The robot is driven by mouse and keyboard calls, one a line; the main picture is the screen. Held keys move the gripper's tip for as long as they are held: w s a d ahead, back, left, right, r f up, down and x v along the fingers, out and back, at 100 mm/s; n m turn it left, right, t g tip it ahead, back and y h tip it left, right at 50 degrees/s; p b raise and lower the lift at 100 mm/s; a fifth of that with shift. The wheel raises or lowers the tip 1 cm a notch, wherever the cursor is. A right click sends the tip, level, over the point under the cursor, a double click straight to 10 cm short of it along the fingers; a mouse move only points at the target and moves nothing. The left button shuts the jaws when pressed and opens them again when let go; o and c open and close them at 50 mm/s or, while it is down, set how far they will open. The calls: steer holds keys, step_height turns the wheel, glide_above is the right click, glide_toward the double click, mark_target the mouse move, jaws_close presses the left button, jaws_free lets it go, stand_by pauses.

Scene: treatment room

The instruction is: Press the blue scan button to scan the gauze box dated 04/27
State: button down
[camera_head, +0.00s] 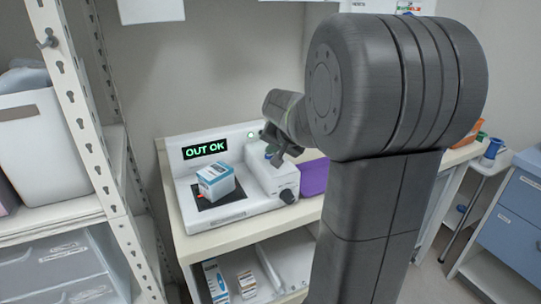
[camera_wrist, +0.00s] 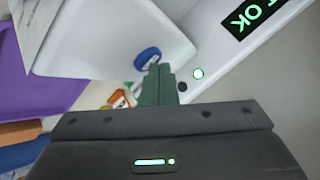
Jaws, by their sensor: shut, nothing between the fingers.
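A white scanner (camera_head: 237,213) stands on the counter. Its display (camera_head: 205,149) reads "OUT OK" in green, and part of the display (camera_wrist: 252,14) shows upside down in the wrist view. A white and blue box (camera_head: 216,182) sits on the scanner's black pad; I cannot read a date on it. The blue button (camera_wrist: 147,58) is on the scanner's white raised block (camera_head: 273,178). My gripper (camera_head: 275,160) is shut and empty over that block. In the wrist view its fingertips (camera_wrist: 158,72) are right beside the button; I cannot tell whether they touch it.
A green light (camera_wrist: 198,74) glows near the button. A purple object (camera_head: 313,177) lies right of the scanner. Small boxes (camera_head: 247,284) stand on the shelf below. A metal rack (camera_head: 88,110) is at left, blue drawers (camera_head: 510,211) at right.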

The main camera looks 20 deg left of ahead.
stand_by(0.4)
steer(key=shift+r+p, duration=0.65)
steer(key=shift+r, duration=0.1)
steer(key=shift+r+p, duration=1.95)
steer(key=shift+r, duration=0.6)
